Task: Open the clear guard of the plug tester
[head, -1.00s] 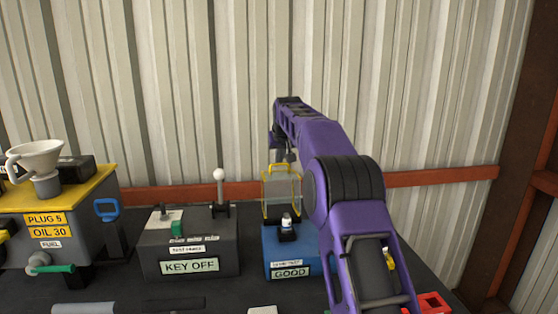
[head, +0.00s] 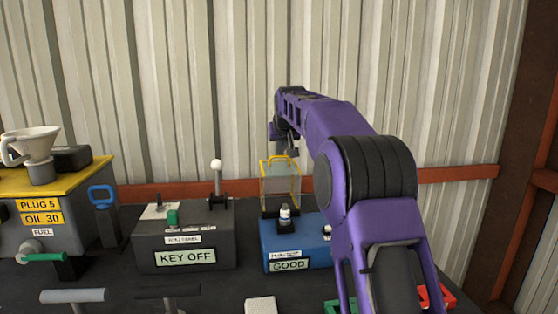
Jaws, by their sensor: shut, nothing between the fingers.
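The plug tester (head: 289,234) is a blue box with a green GOOD label, right of centre on the dark bench. Its clear guard (head: 280,183), edged in yellow with a yellow handle on top, stands raised at the tester's back. A small white-and-dark plug (head: 285,214) is uncovered in front of it. My gripper (head: 284,153) is at the end of my purple arm, pointing down just above or behind the guard's handle. It is shut and empty. The fingertips are small and partly hidden, so I cannot tell whether they touch the guard.
A grey KEY OFF box (head: 186,240) with a white-knobbed lever (head: 216,172) stands to the left. Further left is a yellow-topped box (head: 60,185) with a funnel. The corrugated wall (head: 170,90) is close behind. A red tray (head: 437,297) lies at front right.

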